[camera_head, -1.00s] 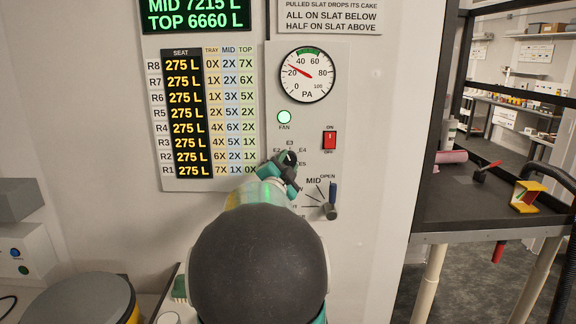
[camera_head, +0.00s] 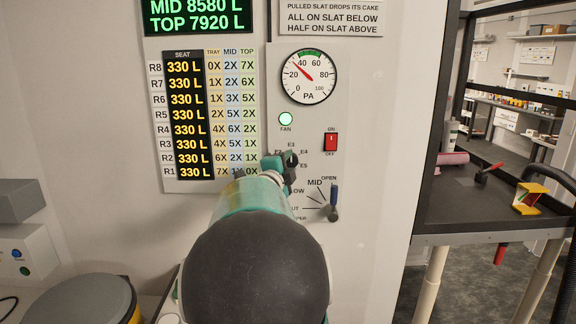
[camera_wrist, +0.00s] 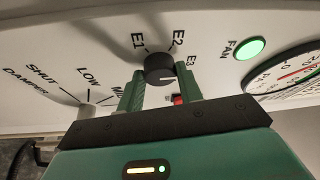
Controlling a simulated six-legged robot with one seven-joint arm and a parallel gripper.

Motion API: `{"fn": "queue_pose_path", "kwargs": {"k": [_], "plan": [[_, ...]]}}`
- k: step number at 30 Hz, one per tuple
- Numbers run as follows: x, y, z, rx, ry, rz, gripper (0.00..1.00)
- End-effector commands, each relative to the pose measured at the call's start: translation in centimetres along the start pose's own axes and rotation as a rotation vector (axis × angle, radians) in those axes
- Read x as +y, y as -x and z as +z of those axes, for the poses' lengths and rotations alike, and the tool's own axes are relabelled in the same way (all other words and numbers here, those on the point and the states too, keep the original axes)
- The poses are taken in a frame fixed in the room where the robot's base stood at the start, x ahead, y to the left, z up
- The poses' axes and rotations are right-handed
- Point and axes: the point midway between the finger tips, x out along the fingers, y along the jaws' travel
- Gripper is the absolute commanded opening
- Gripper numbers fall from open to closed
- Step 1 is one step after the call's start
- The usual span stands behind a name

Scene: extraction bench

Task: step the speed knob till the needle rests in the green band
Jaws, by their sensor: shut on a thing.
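The speed knob (camera_wrist: 158,68) is round and black with a white mark, on the white panel. In the wrist view it sits between the two teal fingers of my gripper (camera_wrist: 161,84), which is shut on it. Labels E1, E2 and E3 show around it; its mark points right, below E3. In the head view my gripper (camera_head: 282,163) partly hides the knob, with E3, E4 and E5 visible. The round PA gauge (camera_head: 308,88) is above. Its red needle points up-left, between 20 and 40, left of the green band (camera_head: 308,54) at the top.
The green fan lamp (camera_head: 286,119) is lit. A red switch (camera_head: 331,142) is to its right. The damper lever (camera_head: 333,204) is close below right of the knob. A seat display (camera_head: 189,115) reads 330 L in every row. A dark bench (camera_head: 470,210) stands at right.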

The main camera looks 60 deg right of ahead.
Motion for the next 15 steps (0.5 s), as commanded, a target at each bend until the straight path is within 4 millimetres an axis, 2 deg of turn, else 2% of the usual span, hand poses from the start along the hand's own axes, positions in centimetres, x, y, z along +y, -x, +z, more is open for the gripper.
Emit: {"fn": "queue_pose_path", "kwargs": {"k": [5, 6, 9, 15], "plan": [[0.02, 0.00, -0.08, 0.002, 0.001, 0.000, 0.13], [0.02, 0.00, -0.08, 0.002, 0.001, 0.000, 0.38], [0.02, 0.00, -0.08, 0.002, 0.001, 0.000, 0.57], [0.01, 0.00, -0.04, 0.001, 0.002, 0.000, 0.57]]}}
